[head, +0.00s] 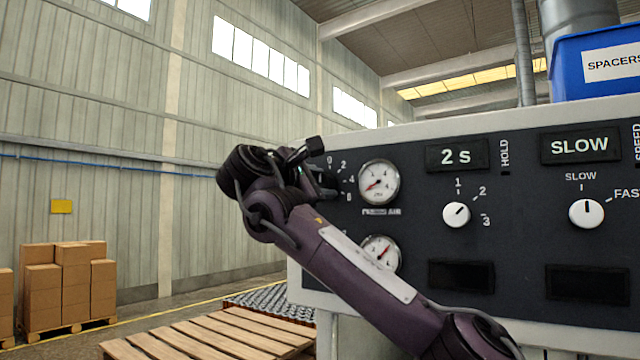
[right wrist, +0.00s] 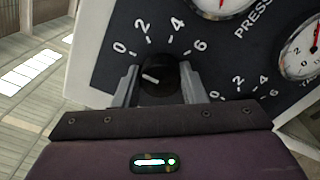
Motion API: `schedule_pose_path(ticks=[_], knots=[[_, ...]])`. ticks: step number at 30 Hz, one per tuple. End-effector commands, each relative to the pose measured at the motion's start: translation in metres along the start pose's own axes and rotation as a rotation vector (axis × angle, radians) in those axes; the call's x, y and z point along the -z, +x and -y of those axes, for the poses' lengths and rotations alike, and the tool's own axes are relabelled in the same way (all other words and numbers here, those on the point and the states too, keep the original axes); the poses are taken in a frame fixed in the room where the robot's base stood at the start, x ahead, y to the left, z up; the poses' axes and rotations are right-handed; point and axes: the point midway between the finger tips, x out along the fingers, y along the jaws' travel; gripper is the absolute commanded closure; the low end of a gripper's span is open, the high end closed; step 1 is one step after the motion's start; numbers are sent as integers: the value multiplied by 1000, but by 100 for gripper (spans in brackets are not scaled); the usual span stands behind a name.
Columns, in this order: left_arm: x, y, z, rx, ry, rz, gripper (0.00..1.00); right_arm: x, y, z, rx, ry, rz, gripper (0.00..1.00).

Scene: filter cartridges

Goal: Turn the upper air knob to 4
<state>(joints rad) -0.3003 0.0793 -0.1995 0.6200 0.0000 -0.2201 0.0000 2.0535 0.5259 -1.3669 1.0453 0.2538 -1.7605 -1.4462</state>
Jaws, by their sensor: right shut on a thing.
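The upper air knob (right wrist: 158,76) is a black dial with a white pointer mark, on a dark panel with a 0, 2, 4, 6 scale. In the right wrist view its mark points left, towards the 0 side. My right gripper (right wrist: 158,88) is shut on the knob, one finger on each side. In the head view my right gripper (head: 318,182) is at the panel's left edge and hides most of the knob. The upper gauge (head: 379,183) beside it has its red needle pointing to the lower left. My left gripper is not in view.
A lower gauge (head: 381,253) sits below, partly behind my right arm. A HOLD knob (head: 456,215) and a SPEED knob (head: 586,213) are further right. A blue SPACERS bin (head: 575,75) stands on top. Boxes (head: 72,280) and a wooden pallet (head: 215,335) are at left.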

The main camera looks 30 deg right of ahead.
Motion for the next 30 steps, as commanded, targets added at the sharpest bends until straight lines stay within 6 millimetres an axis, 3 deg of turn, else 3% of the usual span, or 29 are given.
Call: schedule_pose_path(ticks=[14,30], knots=[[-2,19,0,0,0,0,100,2,0,4,2,147,1,85],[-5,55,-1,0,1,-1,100,2,0,5,4,641,3,85]])
